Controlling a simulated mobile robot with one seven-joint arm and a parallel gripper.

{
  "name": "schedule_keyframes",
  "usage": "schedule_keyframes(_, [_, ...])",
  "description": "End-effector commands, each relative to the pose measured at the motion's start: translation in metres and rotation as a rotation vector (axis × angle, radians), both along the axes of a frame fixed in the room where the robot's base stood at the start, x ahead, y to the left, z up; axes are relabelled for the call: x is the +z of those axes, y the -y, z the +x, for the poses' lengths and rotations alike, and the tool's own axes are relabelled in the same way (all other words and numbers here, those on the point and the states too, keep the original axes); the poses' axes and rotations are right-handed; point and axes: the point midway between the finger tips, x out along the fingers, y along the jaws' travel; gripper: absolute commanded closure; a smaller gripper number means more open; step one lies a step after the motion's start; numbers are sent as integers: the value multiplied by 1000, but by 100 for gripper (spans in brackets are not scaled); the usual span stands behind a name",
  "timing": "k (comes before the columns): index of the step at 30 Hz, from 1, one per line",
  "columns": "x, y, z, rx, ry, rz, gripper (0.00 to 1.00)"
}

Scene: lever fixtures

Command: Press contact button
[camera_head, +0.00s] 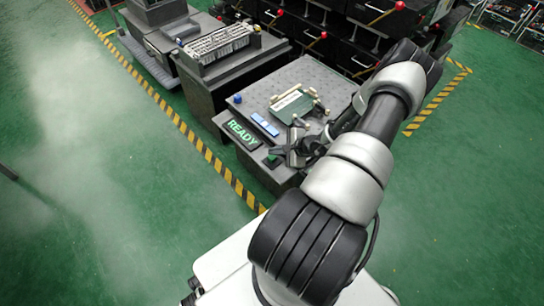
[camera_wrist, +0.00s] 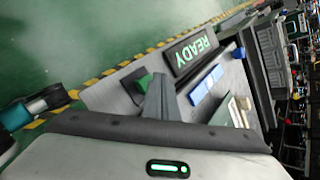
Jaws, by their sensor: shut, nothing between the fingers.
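The contact button appears to be the small green part (camera_wrist: 144,82) on a dark housing at the front edge of a grey workstation. In the head view the green button (camera_head: 272,158) shows at the near corner, below the READY sign (camera_head: 242,133). My gripper (camera_head: 290,157) is shut and empty, just right of the button. In the wrist view my gripper's fingers (camera_wrist: 157,92) are together and overlap the button's right side. I cannot tell whether they touch it. The READY sign (camera_wrist: 190,52) also shows lit green-white in the wrist view.
A blue block (camera_head: 264,124) and a pale green plate fixture (camera_head: 294,104) sit on the grey workstation top (camera_head: 300,73). Another grey station (camera_head: 215,50) stands at upper left. Dark units with red-knobbed levers (camera_head: 322,36) line the back. Green floor on the left is open.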

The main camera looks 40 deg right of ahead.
Motion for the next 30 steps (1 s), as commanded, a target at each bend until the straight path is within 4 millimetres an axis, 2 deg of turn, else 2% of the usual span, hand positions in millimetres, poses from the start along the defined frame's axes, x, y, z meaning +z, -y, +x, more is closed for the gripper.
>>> schedule_keyframes(30, [-9, 0, 0, 0, 0, 0, 100])
